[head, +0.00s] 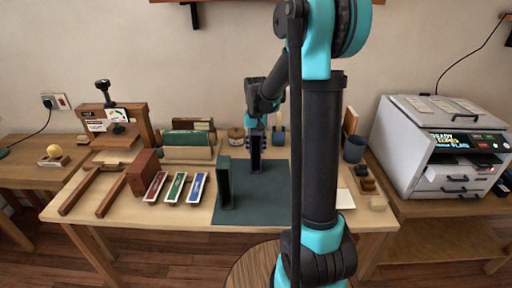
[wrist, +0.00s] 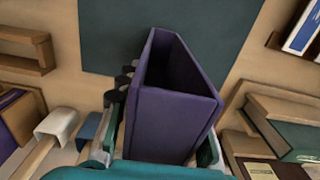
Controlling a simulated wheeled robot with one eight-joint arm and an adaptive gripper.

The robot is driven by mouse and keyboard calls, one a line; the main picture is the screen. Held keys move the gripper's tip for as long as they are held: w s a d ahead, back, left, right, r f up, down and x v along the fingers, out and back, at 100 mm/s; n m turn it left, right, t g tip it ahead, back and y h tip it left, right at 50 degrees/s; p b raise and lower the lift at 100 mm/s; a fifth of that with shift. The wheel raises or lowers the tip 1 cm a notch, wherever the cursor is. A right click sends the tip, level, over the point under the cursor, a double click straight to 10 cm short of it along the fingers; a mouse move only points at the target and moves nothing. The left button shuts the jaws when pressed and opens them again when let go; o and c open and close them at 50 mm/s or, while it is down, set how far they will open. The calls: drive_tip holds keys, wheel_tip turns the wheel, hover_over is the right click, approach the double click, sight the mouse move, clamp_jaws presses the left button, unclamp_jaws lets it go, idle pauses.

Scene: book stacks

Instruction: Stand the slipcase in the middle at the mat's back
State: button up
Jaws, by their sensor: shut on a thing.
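The purple slipcase (head: 256,157) is upright at the back part of the dark green mat (head: 275,195), near its middle from left to right. In the wrist view the slipcase (wrist: 165,122) shows its hollow inside, with the mat (wrist: 105,40) beyond it. My gripper (head: 256,125) is shut on the slipcase from above; in the wrist view its fingers (wrist: 160,145) lie along both sides. I cannot tell whether the slipcase's base touches the mat. A dark green upright block (head: 224,183) stands on the mat's left part.
Red, green and blue strips (head: 175,187) lie left of the mat, beside a reddish-brown block (head: 142,172). A green book in a wooden holder (head: 188,147) stands behind them. A dark cup (head: 354,149) stands at right. The mat's front right is bare where seen.

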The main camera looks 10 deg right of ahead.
drive_tip(key=shift+f, duration=0.15)
drive_tip(key=o, duration=1.2)
wheel_tip(320, 180, up, 12)
drive_tip(key=shift+r, duration=0.15)
